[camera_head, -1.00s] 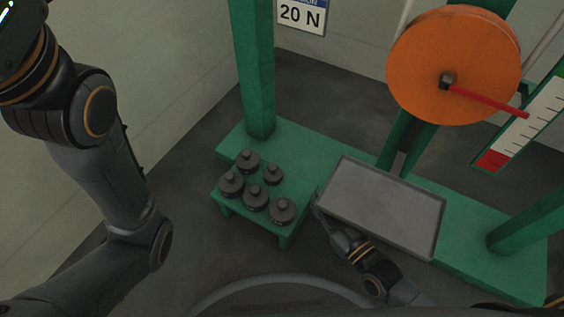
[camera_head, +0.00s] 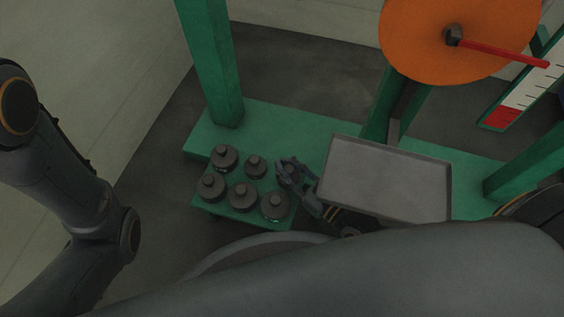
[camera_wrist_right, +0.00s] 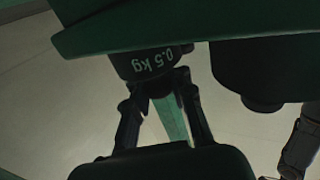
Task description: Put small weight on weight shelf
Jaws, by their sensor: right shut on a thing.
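The green weight shelf (camera_head: 215,211) stands low at centre-left in the head view and holds several dark round weights with knobs. The small weight (camera_head: 256,167) is in its back row, at the right. My right gripper (camera_head: 281,171) is low at the shelf's right side, pointing left, close by this weight. In the right wrist view a dark weight marked 0.5 kg (camera_wrist_right: 150,62) appears upside down, with my right fingers (camera_wrist_right: 165,90) shut around its knob. A green edge (camera_wrist_right: 200,25) hides its base, so I cannot tell whether it rests on the shelf. My left gripper is out of view.
A larger weight (camera_wrist_right: 260,75) is beside the gripped one. A grey tray (camera_head: 390,180) lies right of my right gripper. A green post (camera_head: 210,70) rises behind the shelf. An orange wheel (camera_head: 425,35) and a red-and-white scale (camera_head: 515,105) are upper right.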

